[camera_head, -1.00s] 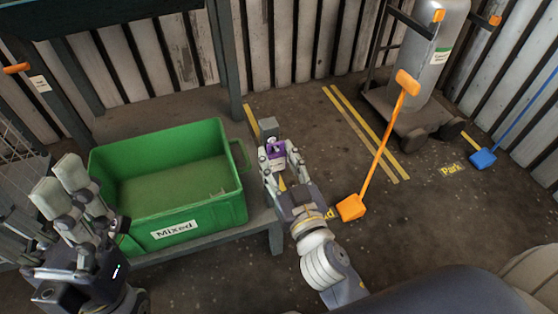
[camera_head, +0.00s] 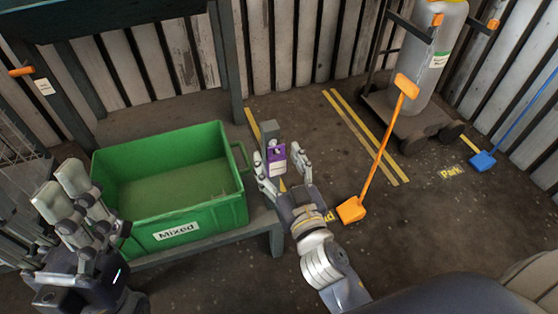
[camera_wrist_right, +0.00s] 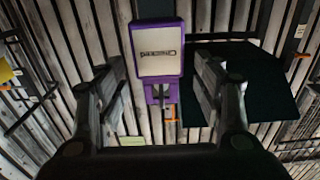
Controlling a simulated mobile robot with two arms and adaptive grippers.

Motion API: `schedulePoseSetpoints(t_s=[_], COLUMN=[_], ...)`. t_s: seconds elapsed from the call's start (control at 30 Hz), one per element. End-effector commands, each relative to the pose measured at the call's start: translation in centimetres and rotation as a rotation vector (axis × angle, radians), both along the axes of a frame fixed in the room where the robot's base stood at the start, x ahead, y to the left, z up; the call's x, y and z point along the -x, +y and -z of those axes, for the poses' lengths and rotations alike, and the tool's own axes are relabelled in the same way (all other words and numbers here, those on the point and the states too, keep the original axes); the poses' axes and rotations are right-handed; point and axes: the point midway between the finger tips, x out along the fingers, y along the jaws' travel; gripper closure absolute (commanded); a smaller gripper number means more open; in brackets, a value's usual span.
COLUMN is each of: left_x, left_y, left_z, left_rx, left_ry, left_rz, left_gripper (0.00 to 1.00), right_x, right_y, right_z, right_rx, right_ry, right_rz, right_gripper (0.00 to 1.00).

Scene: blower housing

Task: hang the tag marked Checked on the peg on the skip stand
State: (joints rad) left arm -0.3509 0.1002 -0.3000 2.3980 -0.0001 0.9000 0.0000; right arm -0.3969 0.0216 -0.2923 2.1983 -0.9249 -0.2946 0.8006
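The purple tag (camera_head: 276,157) with a white label hangs upright against the grey block-topped post (camera_head: 269,131) beside the green skip. In the right wrist view the tag (camera_wrist_right: 159,50) reads Checked, upside down, with a purple clip-like end below the label. The peg itself is hard to make out behind the tag. My right gripper (camera_head: 283,171) is open, its fingers apart on either side of the tag; in the right wrist view both fingers (camera_wrist_right: 160,95) stand clear of it. My left gripper (camera_head: 60,190) is open and empty at the left, in front of the skip.
The green skip (camera_head: 247,205) marked Mixed stands on a grey stand (camera_head: 268,222). An orange-handled tool (camera_head: 377,155) stands right of my right arm. Further right are a grey cylinder on a trolley (camera_head: 412,125) and a blue tool (camera_head: 484,160).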

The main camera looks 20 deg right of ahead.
Motion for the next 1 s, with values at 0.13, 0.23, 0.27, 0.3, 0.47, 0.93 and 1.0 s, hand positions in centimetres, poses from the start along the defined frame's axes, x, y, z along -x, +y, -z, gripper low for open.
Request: schedulePoseSetpoints(t_s=[0.13, 0.23, 0.27, 0.3, 0.47, 0.93, 1.0], left_x=[0.0, 0.1, 0.1, 0.1, 0.1, 0.1, 0.1], left_y=[0.0, 0.1, 0.1, 0.1, 0.1, 0.0, 0.0], left_z=[0.0, -0.2, -0.2, -0.2, -0.1, -0.1, -0.1], left_rx=[0.0, 0.002, 0.003, 0.003, 0.002, 0.001, 0.001], left_ry=[0.0, -0.005, -0.005, -0.005, -0.004, -0.003, -0.003], left_rz=[0.0, -0.001, -0.001, -0.001, -0.001, 0.0, 0.0], left_gripper=[0.25, 0.25, 0.25, 0.25, 0.25, 0.25, 0.25], right_x=[0.0, 0.1, 0.1, 0.3, 1.6, 6.8, 7.2], right_y=[0.0, 0.0, 0.0, 0.0, -0.1, -0.3, -0.3], right_z=[0.0, 0.0, 0.0, 0.1, 0.2, 0.3, 0.3], right_rx=[0.0, 0.0, 0.0, -0.001, -0.003, -0.001, -0.001], right_ry=[0.0, 0.001, 0.001, 0.001, 0.004, 0.002, 0.001], right_rz=[0.0, 0.0, 0.0, 0.0, 0.001, 0.002, 0.001], right_gripper=[0.38, 0.38, 0.38, 0.38, 0.38, 0.38, 0.38])
